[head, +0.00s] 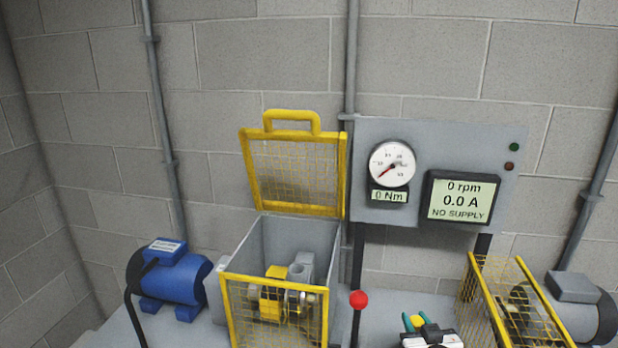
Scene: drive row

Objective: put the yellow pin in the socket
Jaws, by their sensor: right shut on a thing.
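My right gripper (416,321) is low in the head view, right of the red knob, with its teal fingertips pointing up. It is shut on a small yellow piece (417,320), which looks like the yellow pin; only a little of it shows between the fingertips. The gripper is above or in front of the grey bench, and I cannot tell how far. I cannot make out the socket for certain. My left gripper is not in view.
A grey box (250,262) with a yellow mesh front has its mesh lid (297,170) raised; yellow and grey parts are inside. A red knob (358,299) stands on its right. A blue motor (170,277) is left, a mesh guard (490,290) right. The panel display (462,200) reads "NO SUPPLY".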

